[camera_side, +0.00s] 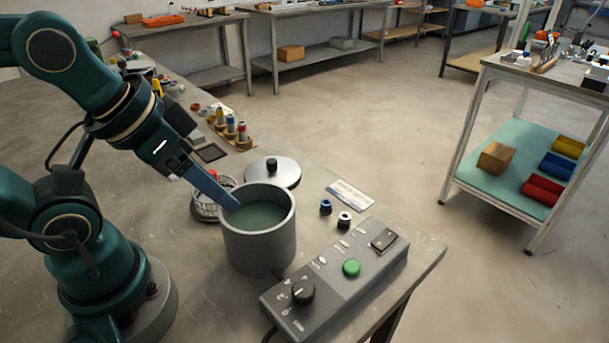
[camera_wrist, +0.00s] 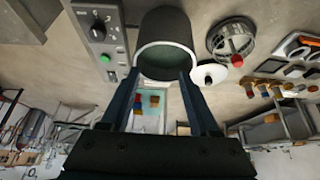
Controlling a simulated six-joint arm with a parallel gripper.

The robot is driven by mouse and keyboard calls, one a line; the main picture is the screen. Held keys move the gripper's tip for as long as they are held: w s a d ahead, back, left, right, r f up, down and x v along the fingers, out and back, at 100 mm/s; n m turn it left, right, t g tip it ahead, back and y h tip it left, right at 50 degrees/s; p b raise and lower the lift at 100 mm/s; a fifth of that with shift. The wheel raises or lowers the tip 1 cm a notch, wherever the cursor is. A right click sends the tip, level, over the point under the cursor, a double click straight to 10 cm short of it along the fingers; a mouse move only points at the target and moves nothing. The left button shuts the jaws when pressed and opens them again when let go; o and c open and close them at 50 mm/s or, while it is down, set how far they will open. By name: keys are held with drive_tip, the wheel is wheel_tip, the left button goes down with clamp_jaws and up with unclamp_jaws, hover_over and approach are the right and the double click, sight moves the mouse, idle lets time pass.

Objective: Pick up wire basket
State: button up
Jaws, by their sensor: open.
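The wire basket (camera_side: 203,211) stands on the bench behind and left of the grey tank in the side view, partly hidden by my gripper. In the wrist view the basket (camera_wrist: 232,38) is a round wire cage with a red knob, right of the tank. My gripper (camera_side: 232,206) has blue fingers; its tip overlaps the tank's rim in the side view. In the wrist view my gripper (camera_wrist: 158,76) is open, its fingers spread apart at the tank's mouth, with nothing seen between them. The basket is outside the fingers.
The grey tank (camera_side: 260,250) holds greenish liquid. A silver lid (camera_side: 276,173) with a black knob lies behind it. A control box (camera_side: 335,275) with a green button is to the right. Two small fittings (camera_side: 326,207) and a label plate (camera_side: 350,194) lie nearby. A rack of bottles (camera_side: 232,132) stands behind.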

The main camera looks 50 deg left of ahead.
drive_tip(key=w+a+m+g, duration=0.1)
drive_tip(key=w+a, duration=0.2)
drive_tip(key=w+a+m+g+y, duration=0.1)
drive_tip(key=w+a, duration=0.2)
drive_tip(key=shift+w+a+m, duration=0.25)
drive_tip(key=shift+a+m, duration=0.05)
drive_tip(key=n+g, duration=0.1)
drive_tip(key=g, duration=0.1)
hover_over(211, 171)
drive_tip(key=w+d, duration=0.1)
drive_tip(key=d, duration=0.2)
wheel_tip(211, 171, down, 4)
drive_tip(key=shift+n+g+h, duration=0.5)
drive_tip(key=shift+n+g, duration=0.2)
drive_tip(key=shift+g, duration=0.1)
drive_tip(key=a+f, duration=0.1)
drive_tip(key=s+a+f, duration=0.1)
drive_tip(key=f, duration=0.1)
drive_tip(key=shift+a+f, duration=0.1)
drive_tip(key=shift+a, duration=0.25)
drive_tip(key=shift+a+f, duration=0.1)
drive_tip(key=shift+f, duration=2.55)
